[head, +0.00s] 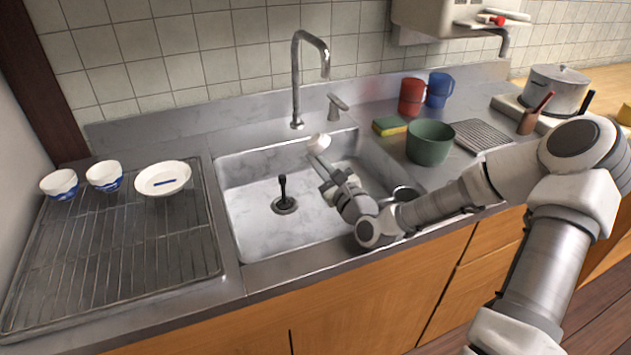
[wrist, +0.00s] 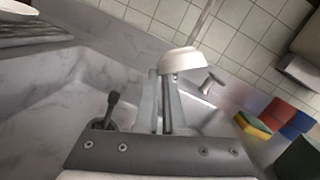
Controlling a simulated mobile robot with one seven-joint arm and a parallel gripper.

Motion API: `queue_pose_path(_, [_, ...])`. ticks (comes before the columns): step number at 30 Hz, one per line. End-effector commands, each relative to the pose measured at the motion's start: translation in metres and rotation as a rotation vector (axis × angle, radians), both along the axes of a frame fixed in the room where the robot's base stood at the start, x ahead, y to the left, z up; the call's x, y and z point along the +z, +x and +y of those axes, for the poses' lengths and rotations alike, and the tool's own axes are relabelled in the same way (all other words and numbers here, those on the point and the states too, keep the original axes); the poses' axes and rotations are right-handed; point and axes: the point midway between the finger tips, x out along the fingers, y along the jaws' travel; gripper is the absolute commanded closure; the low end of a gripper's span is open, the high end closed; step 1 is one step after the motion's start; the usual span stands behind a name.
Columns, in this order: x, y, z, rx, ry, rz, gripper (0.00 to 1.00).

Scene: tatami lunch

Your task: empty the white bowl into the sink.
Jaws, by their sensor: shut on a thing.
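The small white bowl (head: 319,143) is over the back part of the sink (head: 245,225), below the faucet. My gripper (head: 320,157) is shut on it and reaches over the basin from the right. In the wrist view the bowl (wrist: 184,61) is at the fingertips (wrist: 167,82), which grip its edge. It looks tilted, but I cannot tell how far. Its inside and any contents are hidden. The sink floor near the drain looks bare, with a dark upright stopper handle (head: 283,187) in the drain.
The faucet (head: 296,80) rises behind the bowl. A sponge (head: 389,125), a green pot (head: 429,142), a red mug (head: 412,97) and a blue mug (head: 439,89) stand right of the sink. A drying rack (head: 120,255) with white dishes is at left. My forearm hides the sink's right side.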

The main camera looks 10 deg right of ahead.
Motion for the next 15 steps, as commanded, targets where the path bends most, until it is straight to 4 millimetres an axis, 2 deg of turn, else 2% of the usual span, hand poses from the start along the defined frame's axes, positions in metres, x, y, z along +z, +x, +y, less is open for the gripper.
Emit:
queue_pose_path(3, [-0.015, 0.000, 0.003, 0.003, -0.174, 0.040, 1.00])
queue_pose_path(6, [-0.025, 0.000, 0.003, 0.002, -0.276, 0.069, 1.00])
queue_pose_path(8, [-0.033, 0.000, 0.002, 0.001, -0.303, 0.080, 1.00])
queue_pose_path(15, [-0.039, 0.000, 0.002, -0.001, -0.337, 0.090, 1.00])
